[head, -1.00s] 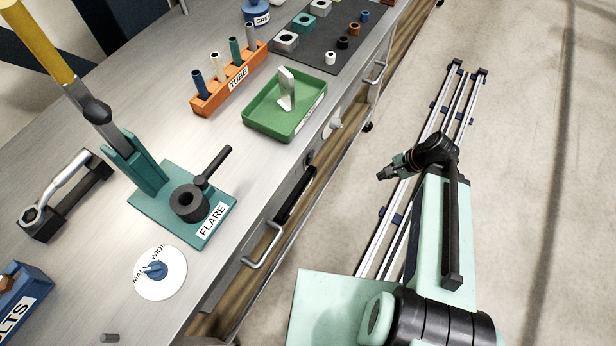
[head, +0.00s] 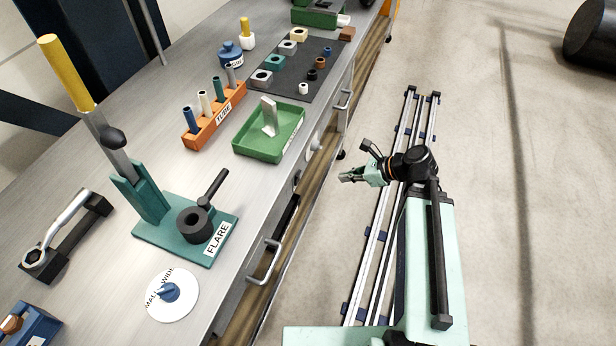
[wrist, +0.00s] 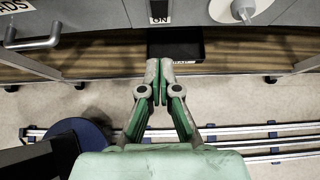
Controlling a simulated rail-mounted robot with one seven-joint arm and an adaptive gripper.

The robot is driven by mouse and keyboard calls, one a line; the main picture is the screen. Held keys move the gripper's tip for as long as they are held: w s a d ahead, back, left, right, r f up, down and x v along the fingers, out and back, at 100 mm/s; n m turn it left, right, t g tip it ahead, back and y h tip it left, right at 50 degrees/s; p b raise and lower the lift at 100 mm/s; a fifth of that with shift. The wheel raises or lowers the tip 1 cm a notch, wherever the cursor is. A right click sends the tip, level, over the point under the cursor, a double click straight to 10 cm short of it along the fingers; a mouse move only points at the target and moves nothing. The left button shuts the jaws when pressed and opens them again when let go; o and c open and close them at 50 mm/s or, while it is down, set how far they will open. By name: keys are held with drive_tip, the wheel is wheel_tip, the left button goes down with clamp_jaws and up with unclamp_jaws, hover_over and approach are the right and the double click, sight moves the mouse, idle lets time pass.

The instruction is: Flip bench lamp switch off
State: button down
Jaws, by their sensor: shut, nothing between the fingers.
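My gripper (head: 343,177) is shut and empty, over the floor in front of the bench's front face, apart from it and pointing toward it. In the wrist view its fingertips (wrist: 159,68) meet at the middle of the picture. A small black switch with an "ON" label (wrist: 159,19) is at the top edge of the wrist view, beyond the fingertips and cut off by the frame. In the head view a small dark fitting on the bench front (head: 297,178) looks like the same switch; its position cannot be read. No lamp can be made out.
A pale knob (wrist: 242,9) is right of the switch; a drawer handle (wrist: 32,40) is left. A black open bin (wrist: 176,45) sits below the switch. The bench top holds a green tray (head: 285,150), an orange tube rack (head: 207,135) and a teal flare tool (head: 160,238).

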drive_tip(key=b, duration=0.1)
approach(299, 178)
wheel_tip(299, 178, down, 4)
drive_tip(key=w+a, duration=0.1)
drive_tip(key=a, duration=0.2)
drive_tip(key=shift+w+a+f, duration=0.1)
drive_tip(key=shift+w+a, duration=0.3)
drive_tip(key=shift+a, duration=0.4)
